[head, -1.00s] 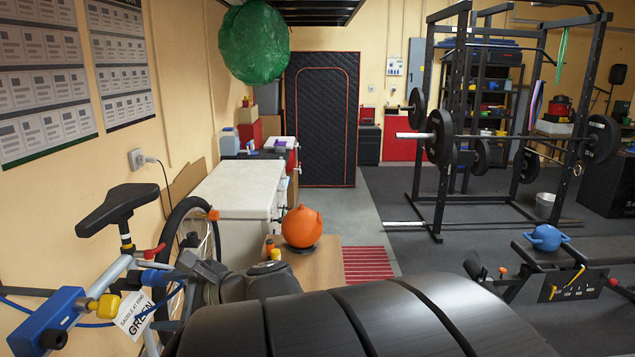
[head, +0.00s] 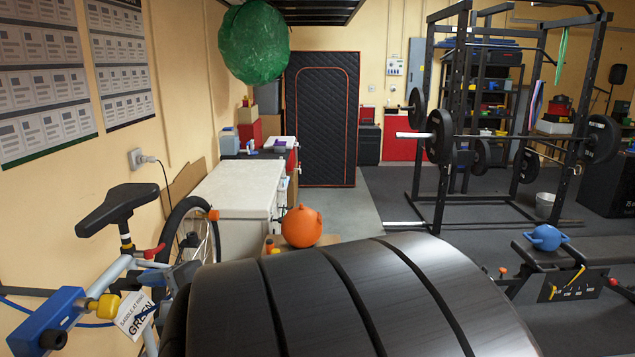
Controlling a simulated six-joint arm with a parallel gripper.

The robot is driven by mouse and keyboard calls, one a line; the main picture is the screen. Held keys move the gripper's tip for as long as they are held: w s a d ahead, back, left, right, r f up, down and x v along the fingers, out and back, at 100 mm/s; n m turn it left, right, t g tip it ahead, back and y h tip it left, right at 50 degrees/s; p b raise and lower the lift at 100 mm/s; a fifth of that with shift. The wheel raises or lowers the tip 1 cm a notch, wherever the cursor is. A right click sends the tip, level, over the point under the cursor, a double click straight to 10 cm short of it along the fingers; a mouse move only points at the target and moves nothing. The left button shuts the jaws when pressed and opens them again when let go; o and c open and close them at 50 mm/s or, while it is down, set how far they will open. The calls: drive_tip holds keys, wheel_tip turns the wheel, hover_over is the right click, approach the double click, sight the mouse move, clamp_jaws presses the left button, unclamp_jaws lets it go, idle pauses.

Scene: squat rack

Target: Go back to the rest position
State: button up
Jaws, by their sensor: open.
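A large black curved link of my own arm (head: 350,300) fills the bottom middle of the head view. A small grey piece shows at its left edge, beside the bicycle wheel; I cannot tell what it is. No gripper fingers show; the arm may hide them. An orange kettlebell-like ball (head: 301,227) sits on a wooden surface (head: 328,240), mostly hidden behind my arm. A blue kettlebell (head: 546,237) rests on a black bench (head: 590,252) at the right.
A bicycle with a black saddle (head: 117,208) and a wheel (head: 190,238) stands close at the left. A white-topped cabinet (head: 235,185) is behind it. A squat rack (head: 448,110) with a loaded barbell (head: 412,135) stands at the right. Bare floor (head: 350,210) lies between cabinet and rack.

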drive_tip(key=shift+w+a+f+n, duration=0.1)
drive_tip(key=shift+a+n, duration=0.1)
drive_tip(key=shift+n, duration=0.55)
drive_tip(key=shift+a+n, duration=0.2)
drive_tip(key=shift+n, duration=0.55)
